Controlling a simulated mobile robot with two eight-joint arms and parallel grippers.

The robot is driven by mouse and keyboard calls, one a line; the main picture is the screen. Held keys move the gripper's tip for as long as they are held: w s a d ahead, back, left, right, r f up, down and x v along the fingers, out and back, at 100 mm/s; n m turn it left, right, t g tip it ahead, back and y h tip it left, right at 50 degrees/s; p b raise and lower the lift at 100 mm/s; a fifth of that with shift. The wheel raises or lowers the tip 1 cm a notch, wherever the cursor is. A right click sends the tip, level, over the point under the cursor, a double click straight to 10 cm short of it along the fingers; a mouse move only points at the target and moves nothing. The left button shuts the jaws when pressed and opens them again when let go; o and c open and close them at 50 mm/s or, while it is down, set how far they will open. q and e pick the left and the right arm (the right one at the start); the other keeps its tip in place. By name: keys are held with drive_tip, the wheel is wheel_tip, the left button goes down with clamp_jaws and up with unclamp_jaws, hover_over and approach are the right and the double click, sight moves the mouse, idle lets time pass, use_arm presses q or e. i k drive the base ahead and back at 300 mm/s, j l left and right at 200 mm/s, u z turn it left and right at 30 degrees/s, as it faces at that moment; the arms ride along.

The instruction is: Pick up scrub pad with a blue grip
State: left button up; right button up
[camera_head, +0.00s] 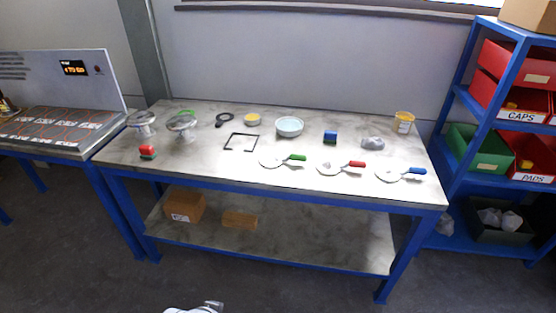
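The scrub pad with a blue grip (330,137) sits on the table, right of centre and toward the back. Its blue block is on top and a dark green pad shows below. A similar pad with a red grip (148,152) lies at the table's left front, with green below the red.
The grey table (200,165) also holds a pale blue bowl (289,126), a grey crumpled cloth (373,143), a yellow-and-white tub (403,122), several round discs with coloured handles and a black square frame. A blue shelf (458,140) with bins stands at the right.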

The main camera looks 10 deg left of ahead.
sight(329, 137)
drive_tip(key=i+l+z, duration=0.1)
drive_tip(key=i+z, duration=0.2)
drive_tip(key=i, duration=0.35)
drive_tip(key=i+z, duration=0.35)
drive_tip(key=i, duration=0.35)
drive_tip(key=i+j+z, duration=0.3)
drive_tip(key=i, duration=0.35)
